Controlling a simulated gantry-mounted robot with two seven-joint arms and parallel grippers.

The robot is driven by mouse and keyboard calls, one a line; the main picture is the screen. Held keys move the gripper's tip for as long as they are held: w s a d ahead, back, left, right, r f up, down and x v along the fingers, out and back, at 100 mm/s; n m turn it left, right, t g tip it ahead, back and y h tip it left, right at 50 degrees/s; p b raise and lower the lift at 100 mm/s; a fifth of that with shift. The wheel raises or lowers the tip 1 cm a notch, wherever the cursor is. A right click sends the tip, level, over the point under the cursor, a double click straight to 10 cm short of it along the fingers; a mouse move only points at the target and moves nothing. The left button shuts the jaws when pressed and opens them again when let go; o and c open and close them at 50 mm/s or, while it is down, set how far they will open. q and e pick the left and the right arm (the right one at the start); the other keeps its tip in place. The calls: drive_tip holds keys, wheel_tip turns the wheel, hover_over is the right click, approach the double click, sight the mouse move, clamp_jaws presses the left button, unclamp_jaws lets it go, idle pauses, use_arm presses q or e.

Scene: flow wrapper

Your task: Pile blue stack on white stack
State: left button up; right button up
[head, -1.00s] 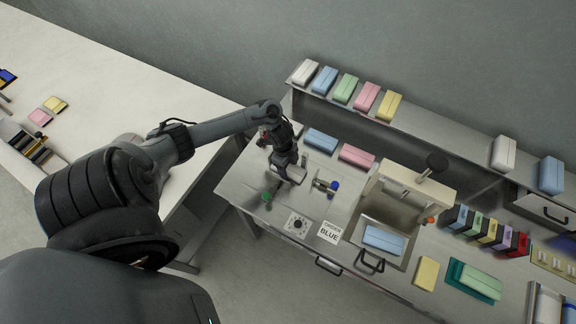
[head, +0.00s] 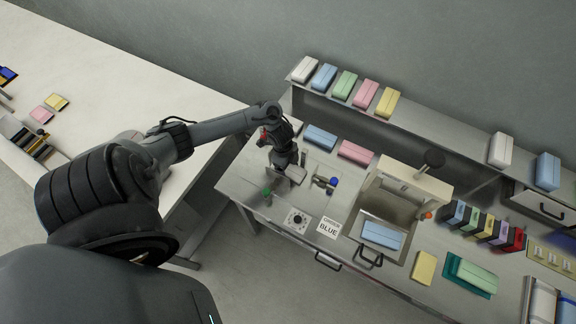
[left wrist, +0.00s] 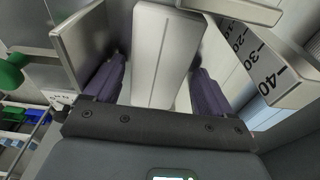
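My left gripper (head: 284,172) is low over the left end of the steel bench, beside a ruler-marked plate. In the left wrist view its two purple fingers (left wrist: 155,85) stand on either side of a white stack (left wrist: 158,45); whether they press on it is unclear. Blue stacks show in the head view: one lies flat (head: 320,137) behind my left gripper, one is in the recessed tray (head: 382,235), and two stand on the back shelf, left (head: 323,77) and right (head: 548,171). White stacks also stand on the shelf, left (head: 304,69) and right (head: 500,149). My right gripper is out of view.
A pink stack (head: 356,152) lies beside the flat blue one. A blue knob (head: 333,182), a green knob (head: 266,192), a dial (head: 297,221) and a card reading BLUE (head: 329,228) are close to my left gripper. A beige machine housing (head: 418,181) stands to the right.

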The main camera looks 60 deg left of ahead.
use_arm(q)
drive_tip(key=shift+r, duration=0.1)
idle(0.4)
drive_tip(key=shift+r, duration=0.3)
wheel_tip(320, 180, up, 10)
drive_tip(key=a+p, duration=0.1)
drive_tip(key=shift+s+a+p, duration=0.25)
drive_tip(key=shift+s+p, duration=0.1)
drive_tip(key=shift+s, duration=0.05)
